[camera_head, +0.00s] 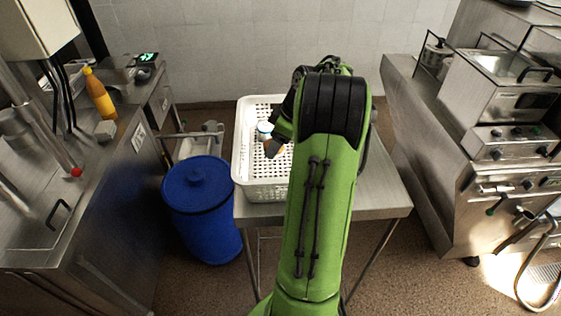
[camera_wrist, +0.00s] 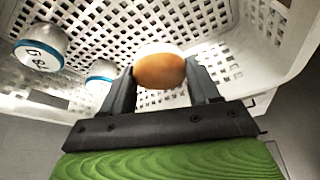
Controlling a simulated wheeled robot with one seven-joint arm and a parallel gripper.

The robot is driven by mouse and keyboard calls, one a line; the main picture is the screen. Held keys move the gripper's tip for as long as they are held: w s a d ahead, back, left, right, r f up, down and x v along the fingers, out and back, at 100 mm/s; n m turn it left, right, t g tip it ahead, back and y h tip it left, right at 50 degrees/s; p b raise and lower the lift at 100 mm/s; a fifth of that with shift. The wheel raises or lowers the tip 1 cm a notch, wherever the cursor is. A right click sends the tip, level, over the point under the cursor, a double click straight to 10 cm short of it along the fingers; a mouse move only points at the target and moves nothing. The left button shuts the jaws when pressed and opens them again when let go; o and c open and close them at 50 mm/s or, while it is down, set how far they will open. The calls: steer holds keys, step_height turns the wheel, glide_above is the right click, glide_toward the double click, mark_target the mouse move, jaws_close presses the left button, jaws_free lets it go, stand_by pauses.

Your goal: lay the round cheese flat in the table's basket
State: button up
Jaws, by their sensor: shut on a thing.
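The round cheese (camera_wrist: 160,71), orange-brown with a pale top edge, is held between the two dark fingers of my gripper (camera_wrist: 163,82) in the wrist view. My gripper is shut on it. The white perforated basket (camera_head: 241,140) stands on the metal table (camera_head: 380,190) in the head view, and its perforated wall (camera_wrist: 290,40) fills much of the wrist view. The cheese and gripper are at the basket, over its inside. My green arm hides the basket's right part. I cannot tell whether the cheese touches the basket.
Two white, blue-rimmed round things are in the basket: one (camera_wrist: 40,50) at far left, another (camera_wrist: 101,78) close to the left finger. A blue barrel (camera_head: 203,205) stands left of the table. Steel counters flank both sides; an orange bottle (camera_head: 99,95) stands on the left one.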

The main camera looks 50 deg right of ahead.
step_height(320, 180, down, 7)
steer(key=shift+r+b, duration=0.2)
steer(key=shift+b, duration=0.25)
steer(key=shift+f, duration=0.1)
steer(key=o, duration=1.2)
steer(key=shift+c, duration=0.2)
